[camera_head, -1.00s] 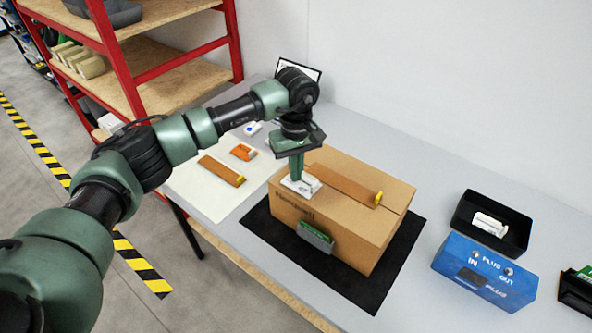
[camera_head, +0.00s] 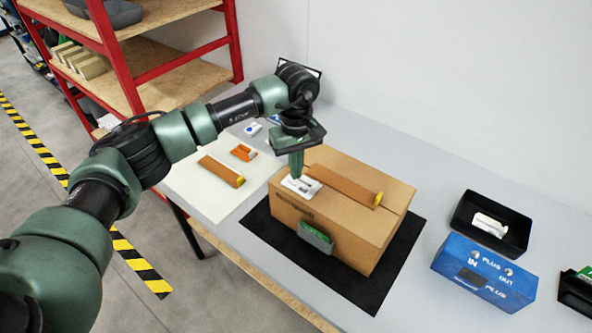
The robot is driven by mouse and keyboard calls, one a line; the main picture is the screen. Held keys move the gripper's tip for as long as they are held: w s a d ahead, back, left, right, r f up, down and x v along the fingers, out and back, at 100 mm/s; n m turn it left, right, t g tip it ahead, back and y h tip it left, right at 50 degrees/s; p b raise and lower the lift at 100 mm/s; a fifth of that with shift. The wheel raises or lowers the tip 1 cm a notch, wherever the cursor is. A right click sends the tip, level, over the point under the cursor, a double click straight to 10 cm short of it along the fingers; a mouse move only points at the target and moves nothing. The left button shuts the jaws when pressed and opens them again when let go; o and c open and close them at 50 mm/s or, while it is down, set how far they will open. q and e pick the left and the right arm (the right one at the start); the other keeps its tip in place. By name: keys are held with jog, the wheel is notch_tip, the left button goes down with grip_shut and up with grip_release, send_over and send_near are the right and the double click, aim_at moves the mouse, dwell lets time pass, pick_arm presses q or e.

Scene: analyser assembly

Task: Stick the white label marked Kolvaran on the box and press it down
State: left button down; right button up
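A closed cardboard box (camera_head: 340,236) stands on a black mat (camera_head: 372,293) on the grey table. A white label (camera_head: 302,186) lies on the left part of the box's top; its print is too small to read. My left gripper (camera_head: 296,177) points down just over the label, its fingers close together with nothing visible between them. I cannot tell whether the fingertips touch the label. A brown strip with a yellow end (camera_head: 345,184) runs across the box top to the right of the label. My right gripper is out of view.
A green and grey piece (camera_head: 315,237) sits at the box's front face. A white sheet with orange and brown pieces (camera_head: 205,187) lies left. A black tray (camera_head: 518,240) holding a white item and a blue box (camera_head: 484,274) stand right. A red shelf (camera_head: 122,70) stands at back left.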

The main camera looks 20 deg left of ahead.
pick_arm(q)
jog(key=shift+r+p, duration=0.7)
jog(key=shift+r, duration=1.55)
